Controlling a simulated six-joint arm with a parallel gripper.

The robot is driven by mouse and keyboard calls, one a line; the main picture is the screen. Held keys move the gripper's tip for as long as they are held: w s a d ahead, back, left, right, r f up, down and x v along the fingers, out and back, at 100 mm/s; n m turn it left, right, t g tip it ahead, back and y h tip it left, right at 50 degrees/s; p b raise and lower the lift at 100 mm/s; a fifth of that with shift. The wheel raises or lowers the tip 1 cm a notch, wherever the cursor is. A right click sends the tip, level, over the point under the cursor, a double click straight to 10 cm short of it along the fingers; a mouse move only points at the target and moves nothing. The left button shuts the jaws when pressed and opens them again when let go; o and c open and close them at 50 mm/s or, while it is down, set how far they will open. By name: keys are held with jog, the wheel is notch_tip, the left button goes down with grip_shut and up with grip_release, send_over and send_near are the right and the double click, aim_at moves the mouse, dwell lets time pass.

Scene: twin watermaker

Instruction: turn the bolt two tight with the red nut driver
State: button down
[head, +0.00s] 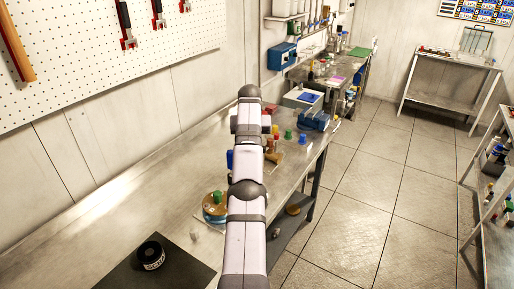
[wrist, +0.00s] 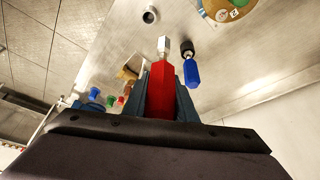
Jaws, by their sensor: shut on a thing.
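My gripper (wrist: 163,92) is shut on the red nut driver (wrist: 162,88), with its silver socket end pointing away from the jaws. In the head view my arm hides the jaws and the driver. A round brass-coloured fixture (head: 209,212) with a green knob stands on the bench. Part of the fixture also shows at the top of the wrist view (wrist: 226,14), with green and pale round parts on it. The driver tip appears apart from the fixture. I cannot tell which part is bolt two.
A blue-handled tool (wrist: 191,73) is right of the driver in the wrist view. A small pale cylinder (head: 194,235) stands near the fixture. A black jar (head: 151,256) sits on a dark mat (head: 190,272). Coloured handles and a blue vise (head: 315,121) are farther back. The left bench is clear.

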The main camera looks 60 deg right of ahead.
jog(key=shift+w+a+r+n+p, duration=0.8)
jog(key=shift+w+a+r+p, duration=1.15)
jog(key=shift+w+a, duration=1.5)
jog(key=w+a+f+n+t+y, duration=0.1)
jog(key=a+f+n+y, duration=0.1)
jog(key=f+n, duration=0.3)
jog(key=shift+w+a+f+n+t, duration=0.3)
jog(key=shift+w+a+f+t, duration=0.1)
jog(key=shift+a+f, duration=0.4)
jog(key=shift+a, duration=0.1)
jog(key=shift+f+b, duration=1.15)
jog(key=shift+f, duration=0.7)
jog(key=shift+s+f+b, duration=0.1)
jog(key=shift+f+b, duration=0.6)
jog(key=shift+f, duration=0.35)
